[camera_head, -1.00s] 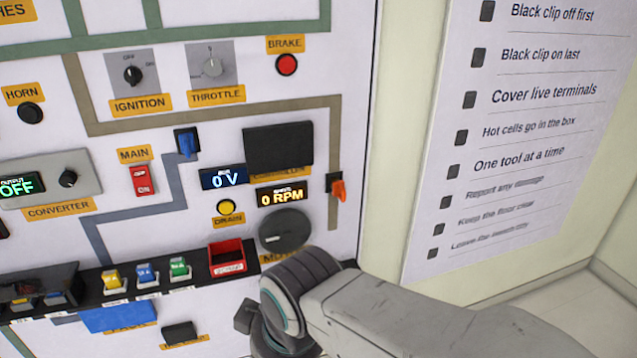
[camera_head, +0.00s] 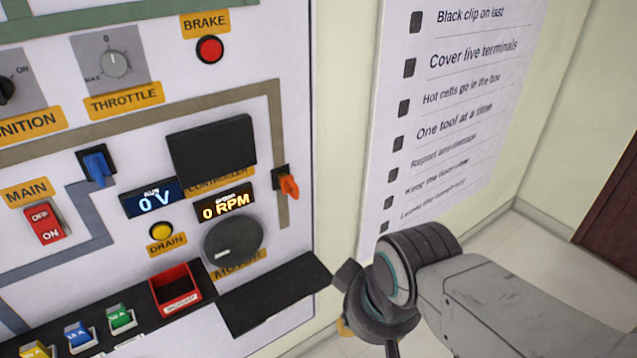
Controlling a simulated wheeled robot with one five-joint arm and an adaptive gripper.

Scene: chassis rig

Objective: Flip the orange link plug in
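The orange link plug (camera_head: 289,186) sits at a small black socket plate (camera_head: 282,177) on the right side of the white panel, on the brown track line. It sticks out and tilts down to the right; I cannot tell how deep it is seated. My gripper (camera_head: 385,345) is at the lower right, below and to the right of the plug and apart from it. Most of the gripper is hidden behind my arm's wrist or cut off by the bottom edge, so its fingers cannot be made out.
A blue lever plug (camera_head: 97,165) sits left of the black controller box (camera_head: 212,152). The displays read 0 V (camera_head: 153,198) and 0 RPM (camera_head: 224,204). A black shelf (camera_head: 275,292) juts out below the motor dial (camera_head: 233,246). A checklist (camera_head: 440,120) hangs right of the panel.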

